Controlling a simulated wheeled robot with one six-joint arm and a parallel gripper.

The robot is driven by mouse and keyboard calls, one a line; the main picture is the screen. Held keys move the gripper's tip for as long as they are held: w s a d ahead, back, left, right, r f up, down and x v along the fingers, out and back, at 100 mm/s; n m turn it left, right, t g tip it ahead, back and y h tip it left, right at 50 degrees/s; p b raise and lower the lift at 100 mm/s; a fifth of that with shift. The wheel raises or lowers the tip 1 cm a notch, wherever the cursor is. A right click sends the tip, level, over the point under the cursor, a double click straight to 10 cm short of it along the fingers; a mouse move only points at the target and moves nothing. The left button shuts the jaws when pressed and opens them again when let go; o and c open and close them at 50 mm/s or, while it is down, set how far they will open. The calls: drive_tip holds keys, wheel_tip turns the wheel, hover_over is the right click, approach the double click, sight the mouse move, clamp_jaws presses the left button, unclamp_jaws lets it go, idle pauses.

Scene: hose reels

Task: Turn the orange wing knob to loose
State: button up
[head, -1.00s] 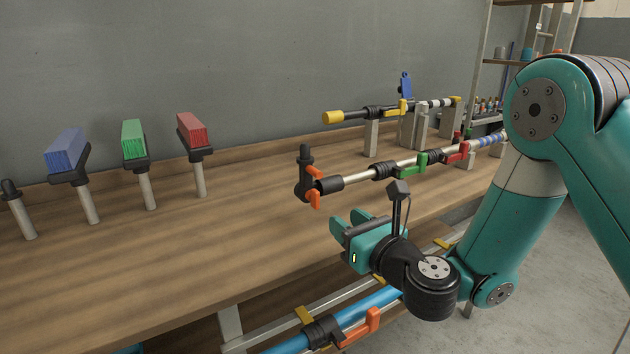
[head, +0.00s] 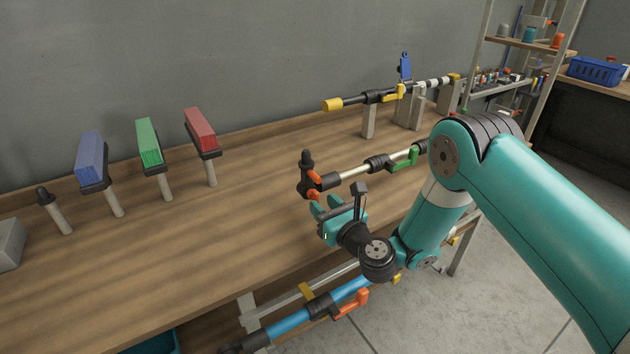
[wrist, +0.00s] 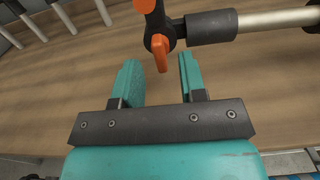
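The orange wing knob (head: 314,185) sits on a black fitting (head: 306,172) at the left end of a metal pipe, above the wooden bench. In the wrist view the knob (wrist: 160,52) shows one wing pointing down toward the gap between my fingers, with another wing at the top edge. My gripper (head: 325,208) is open and empty, just in front of and below the knob. In the wrist view its two teal fingers (wrist: 157,75) stand apart, and the lower wing shows between them near their tips.
A green lever (head: 405,158) is on the same pipe to the right. A pipe with yellow parts (head: 365,97) runs behind. Blue, green and red blocks on posts (head: 150,142) stand at the left. A blue pipe with an orange lever (head: 350,304) runs below the bench front.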

sight(318, 200)
drive_tip(key=shift+w+a+r+p, duration=0.35)
drive_tip(key=shift+w+p, duration=0.05)
drive_tip(key=shift+p, duration=2.25)
drive_tip(key=shift+w+a+f, duration=0.35)
drive_tip(key=shift+a, duration=0.1)
drive_tip(key=shift+p+x, duration=0.45)
drive_tip(key=shift+x, duration=0.5)
drive_tip(key=shift+w+d, duration=0.1)
drive_tip(key=shift+d, duration=0.05)
clamp_jaws()
